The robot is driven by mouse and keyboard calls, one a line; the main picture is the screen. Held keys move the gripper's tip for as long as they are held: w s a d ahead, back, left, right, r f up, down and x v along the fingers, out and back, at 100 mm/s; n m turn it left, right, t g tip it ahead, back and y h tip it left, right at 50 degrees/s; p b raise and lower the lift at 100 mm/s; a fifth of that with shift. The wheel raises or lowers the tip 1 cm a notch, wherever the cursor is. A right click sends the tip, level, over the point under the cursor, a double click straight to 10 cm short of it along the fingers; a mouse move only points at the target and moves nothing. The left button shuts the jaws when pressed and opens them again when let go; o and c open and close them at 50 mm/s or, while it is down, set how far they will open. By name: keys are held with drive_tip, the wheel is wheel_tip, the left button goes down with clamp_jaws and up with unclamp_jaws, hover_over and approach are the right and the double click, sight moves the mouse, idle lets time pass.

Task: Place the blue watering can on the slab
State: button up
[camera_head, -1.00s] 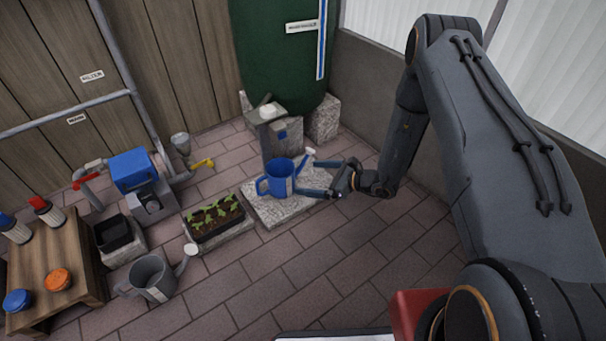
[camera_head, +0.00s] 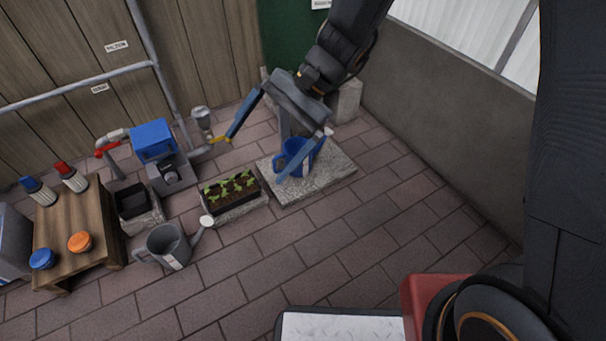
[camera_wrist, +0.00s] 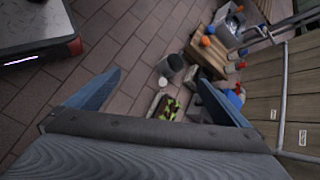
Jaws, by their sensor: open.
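The blue watering can (camera_head: 305,155) stands upright on the pale stone slab (camera_head: 325,177) in the head view, partly hidden behind one finger of my gripper. My gripper (camera_head: 254,160) is wide open and empty. One finger crosses in front of the can, and the other reaches out to the left above the floor by the pump. I cannot tell whether the near finger touches the can. In the wrist view my gripper (camera_wrist: 159,77) shows both blue fingers spread with nothing between them. I cannot make out the blue can there.
A planter with seedlings (camera_head: 232,206) sits left of the slab, with a grey watering can (camera_head: 167,246) in front. A blue pump (camera_head: 153,142) and a wooden table (camera_head: 72,222) with jars stand farther left. A concrete wall (camera_head: 440,150) bounds the right. The paved floor in front is free.

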drive_tip(key=s+d+r+n+t+h, duration=0.2)
drive_tip(key=s+d+r+n+h, duration=0.1)
drive_tip(key=s, duration=0.5)
drive_tip(key=s+d+r+n+t+h, duration=0.2)
drive_tip(key=s+d+r+n+h, duration=0.1)
drive_tip(key=s+d+r+n, duration=0.3)
drive_tip(key=s+r+n, duration=0.1)
drive_tip(key=s+n, duration=0.1)
drive_tip(key=n, duration=0.1)
drive_tip(key=shift+d+r+n+t, duration=0.15)
drive_tip(key=shift+r+n+t, duration=0.15)
drive_tip(key=shift+n, duration=0.1)
drive_tip(key=shift+w, duration=0.1)
drive_tip(key=shift+d+r+m+p, duration=0.1)
drive_tip(key=shift+r+m+p, duration=0.2)
drive_tip(key=shift+r+p, duration=0.95)
drive_tip(key=shift+r+p, duration=0.35)
drive_tip(key=shift+r, duration=0.05)
